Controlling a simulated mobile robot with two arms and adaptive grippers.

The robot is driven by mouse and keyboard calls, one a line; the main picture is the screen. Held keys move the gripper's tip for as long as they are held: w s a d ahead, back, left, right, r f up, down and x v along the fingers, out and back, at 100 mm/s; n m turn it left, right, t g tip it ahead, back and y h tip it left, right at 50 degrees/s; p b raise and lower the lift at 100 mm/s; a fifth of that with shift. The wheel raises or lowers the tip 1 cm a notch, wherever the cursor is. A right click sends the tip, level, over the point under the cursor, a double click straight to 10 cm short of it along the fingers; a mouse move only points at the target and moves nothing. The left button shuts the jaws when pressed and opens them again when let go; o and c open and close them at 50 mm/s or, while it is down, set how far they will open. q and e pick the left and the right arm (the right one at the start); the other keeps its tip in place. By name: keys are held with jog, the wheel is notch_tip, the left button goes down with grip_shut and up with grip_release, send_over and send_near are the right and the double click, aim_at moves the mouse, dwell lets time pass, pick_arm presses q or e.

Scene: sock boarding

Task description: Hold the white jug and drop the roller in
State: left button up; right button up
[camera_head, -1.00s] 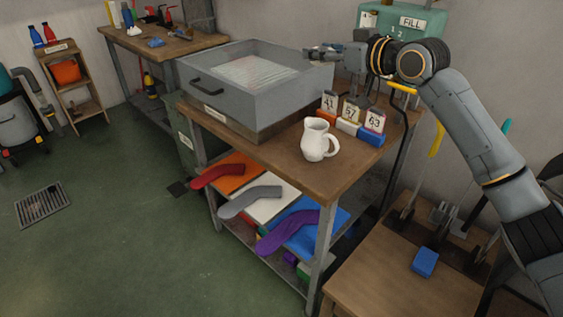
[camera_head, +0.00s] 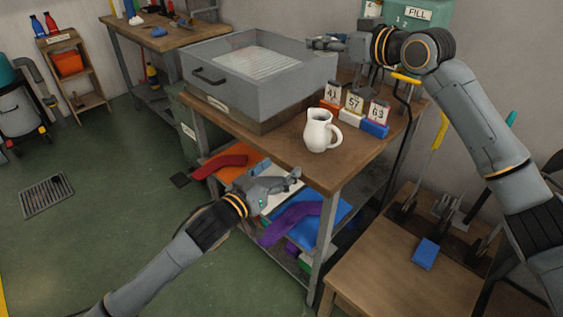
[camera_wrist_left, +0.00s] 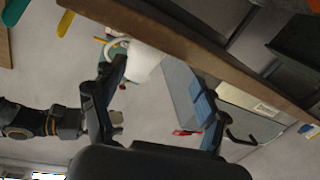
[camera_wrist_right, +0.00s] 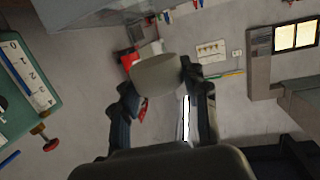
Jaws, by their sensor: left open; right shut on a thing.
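The white jug (camera_head: 320,131) stands upright on the workbench near its front edge, with its handle toward the right. It also shows in the left wrist view (camera_wrist_left: 146,62), tilted in the picture, beyond the table edge. My left gripper (camera_head: 296,178) is open and empty, in front of the bench and below the jug, apart from it. My right gripper (camera_head: 315,44) is up above the back of the bench, beside the grey box. In the right wrist view it is shut on a short beige cylinder (camera_wrist_right: 160,75), apparently the roller. The head view hardly shows this cylinder.
A large grey box with a handle (camera_head: 225,97) fills the left of the bench (camera_head: 292,158). Numbered cards (camera_head: 354,103) on coloured blocks stand behind the jug. Coloured socks lie on the lower shelf; the purple one (camera_head: 290,220) is near my left arm. A green FILL machine (camera_head: 420,22) stands behind.

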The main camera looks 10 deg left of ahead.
aim_at(310, 140)
pick_arm(q)
jog(key=shift+h, duration=0.4)
jog(key=r+x, duration=0.1)
jog(key=x, duration=0.7)
jog(key=r+x, duration=0.1)
jog(key=x, duration=0.3)
jog(key=shift+s+d+r, duration=0.15)
jog(key=shift+d+r, duration=0.25)
jog(key=shift+d, duration=0.05)
jog(key=c, duration=1)
pick_arm(e)
notch_tip(310, 140, down, 13)
jog(key=o, duration=1.2)
